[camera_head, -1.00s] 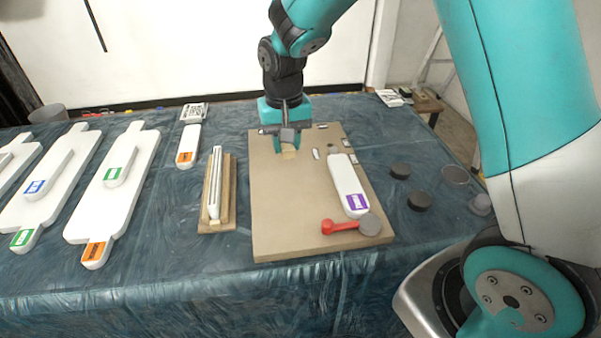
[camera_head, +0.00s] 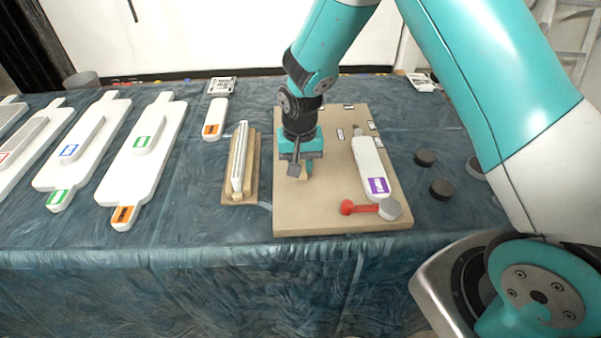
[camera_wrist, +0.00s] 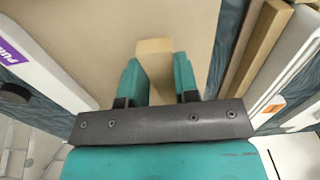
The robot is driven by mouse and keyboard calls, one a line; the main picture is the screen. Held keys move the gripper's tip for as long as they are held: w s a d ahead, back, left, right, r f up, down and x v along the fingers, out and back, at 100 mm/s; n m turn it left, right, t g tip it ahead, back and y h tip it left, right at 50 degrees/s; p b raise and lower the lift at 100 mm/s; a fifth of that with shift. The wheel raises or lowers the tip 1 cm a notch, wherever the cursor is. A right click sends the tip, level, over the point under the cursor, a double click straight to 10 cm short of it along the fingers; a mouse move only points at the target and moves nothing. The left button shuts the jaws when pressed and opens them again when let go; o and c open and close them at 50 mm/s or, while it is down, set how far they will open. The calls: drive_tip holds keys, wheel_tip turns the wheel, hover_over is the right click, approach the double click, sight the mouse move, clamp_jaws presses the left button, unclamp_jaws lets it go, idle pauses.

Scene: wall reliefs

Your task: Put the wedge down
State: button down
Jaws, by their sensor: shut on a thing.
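A small light wooden wedge (camera_wrist: 153,48) sits between the two teal fingers of my gripper (camera_wrist: 157,75) in the wrist view. My gripper is shut on it, and the wedge's far end sticks out past the fingertips. In the head view my gripper (camera_head: 301,172) points down over the left part of the tan board (camera_head: 310,215). Only a bit of the wedge (camera_head: 297,176) shows there, low at the fingertips. I cannot tell whether it touches the board.
A white piece with a purple label (camera_head: 369,160), a red tool (camera_head: 360,208) and a grey disc (camera_head: 389,209) lie on the board's right side. A wooden holder (camera_head: 229,185) stands left of the board. White panels (camera_head: 145,155) lie farther left. Dark discs (camera_head: 441,189) lie right.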

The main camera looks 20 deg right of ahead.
sight(300, 183)
drive_tip(key=shift+f, duration=1.85)
drive_tip(key=shift+f, duration=0.1)
drive_tip(key=c, duration=0.9)
unclamp_jaws()
drive_tip(key=shift+o, duration=0.2)
wheel_tip(300, 183, up, 12)
drive_tip(key=shift+f+b, duration=0.1)
drive_tip(key=shift+b, duration=0.45)
drive_tip(key=s+a+r+n+y, duration=0.1)
drive_tip(key=s+r+n, duration=0.2)
drive_tip(key=s+r, duration=0.2)
drive_tip(key=s+a+r+n+y, duration=0.1)
drive_tip(key=s+r+n, duration=0.3)
drive_tip(key=s, duration=0.7)
drive_tip(key=s+a+r+n+y, duration=0.2)
drive_tip(key=s+r+n, duration=0.1)
drive_tip(key=s+r, duration=0.3)
drive_tip(key=s, duration=0.2)
drive_tip(key=shift+s+a+r, duration=0.2)
drive_tip(key=shift+s+r, duration=0.05)
drive_tip(key=shift+s, duration=0.15)
